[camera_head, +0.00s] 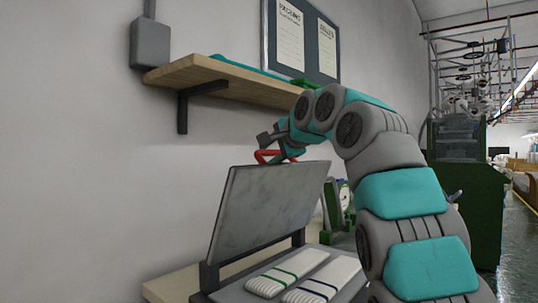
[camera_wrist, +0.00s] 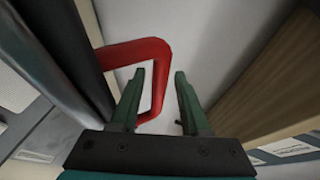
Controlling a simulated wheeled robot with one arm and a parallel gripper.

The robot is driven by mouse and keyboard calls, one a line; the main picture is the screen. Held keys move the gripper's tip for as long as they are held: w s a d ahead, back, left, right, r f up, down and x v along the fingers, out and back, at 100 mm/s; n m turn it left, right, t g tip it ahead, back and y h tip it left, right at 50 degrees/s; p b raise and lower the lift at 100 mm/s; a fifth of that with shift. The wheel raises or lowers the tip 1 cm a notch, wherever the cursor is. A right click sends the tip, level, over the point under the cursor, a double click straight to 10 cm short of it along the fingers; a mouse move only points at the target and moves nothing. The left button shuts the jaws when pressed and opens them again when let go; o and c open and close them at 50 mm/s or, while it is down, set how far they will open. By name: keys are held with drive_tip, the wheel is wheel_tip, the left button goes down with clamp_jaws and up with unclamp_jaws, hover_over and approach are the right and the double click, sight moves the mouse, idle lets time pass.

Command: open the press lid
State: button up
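The press lid (camera_head: 268,212) is a grey plate standing raised and steeply tilted, hinged on dark brackets at the rear of the press base (camera_head: 345,293). Its red handle (camera_head: 264,157) is at the top edge, beside my gripper (camera_head: 284,148), which is partly hidden by my arm in the head view. In the wrist view, the red handle (camera_wrist: 160,72) is a loop, and one bar of it runs between the two green fingers of my gripper (camera_wrist: 160,88). The fingers are apart. The bar is nearer the left finger, with a gap to the right one.
A wooden shelf (camera_head: 235,78) on the wall is close behind my gripper and fills the right of the wrist view. A green dial device (camera_head: 336,210) stands behind my arm.

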sight(284, 163)
idle(0.3)
drive_tip(key=v, duration=0.7)
drive_tip(key=shift+s+d+b, duration=0.15)
drive_tip(key=shift+s+b, duration=0.15)
drive_tip(key=shift+b, duration=0.1)
